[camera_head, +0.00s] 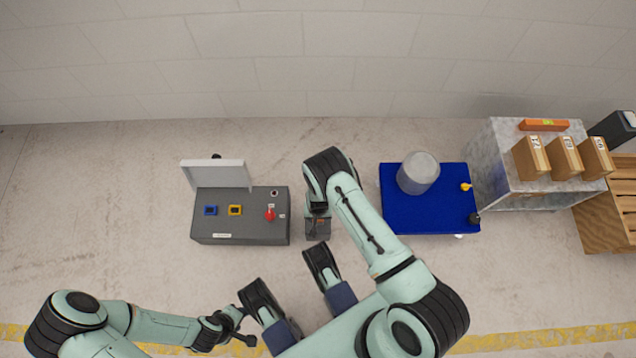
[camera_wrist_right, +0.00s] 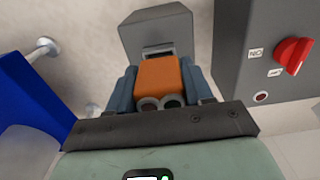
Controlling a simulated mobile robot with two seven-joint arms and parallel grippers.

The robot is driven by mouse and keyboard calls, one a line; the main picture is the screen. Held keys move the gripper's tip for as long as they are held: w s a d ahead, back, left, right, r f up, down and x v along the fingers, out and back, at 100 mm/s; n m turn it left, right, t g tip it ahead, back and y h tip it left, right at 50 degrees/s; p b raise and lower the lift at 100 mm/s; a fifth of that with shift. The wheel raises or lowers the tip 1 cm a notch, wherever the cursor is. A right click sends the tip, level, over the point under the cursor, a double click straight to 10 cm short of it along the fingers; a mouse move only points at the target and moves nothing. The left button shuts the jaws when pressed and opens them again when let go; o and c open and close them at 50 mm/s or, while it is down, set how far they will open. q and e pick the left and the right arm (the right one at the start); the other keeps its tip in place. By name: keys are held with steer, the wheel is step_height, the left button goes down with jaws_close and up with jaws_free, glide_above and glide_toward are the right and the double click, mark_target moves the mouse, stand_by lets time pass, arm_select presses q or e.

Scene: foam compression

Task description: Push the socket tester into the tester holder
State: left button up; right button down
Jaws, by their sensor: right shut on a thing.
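An orange socket tester (camera_wrist_right: 163,78) with two round grey rings at its near end shows in the right wrist view. My right gripper (camera_wrist_right: 160,72) is shut on it, with a blue finger on each side. The tester holder (camera_wrist_right: 155,30), a grey block with a slot in its face, is directly ahead of the tester. I cannot tell whether the tester's far end touches or enters the slot. In the head view the holder (camera_head: 318,229) shows as a small grey block, and my wrist largely hides the gripper and tester. My left gripper (camera_head: 234,322) is low at the left, its jaws unclear.
A grey control box (camera_head: 240,230) with an open white lid and a red knob stands left of the holder. A blue table (camera_head: 430,215) with a grey cylinder (camera_head: 418,173) is to the right. A metal-sided cabinet (camera_head: 495,160) bears several brown boxes at far right.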

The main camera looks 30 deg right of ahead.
steer(key=shift+f+b, duration=0.85)
steer(key=shift+c, duration=1.9)
jaws_free()
steer(key=shift+r, duration=0.15)
steer(key=shift+r+p, duration=2.2)
steer(key=shift+r, duration=0.7)
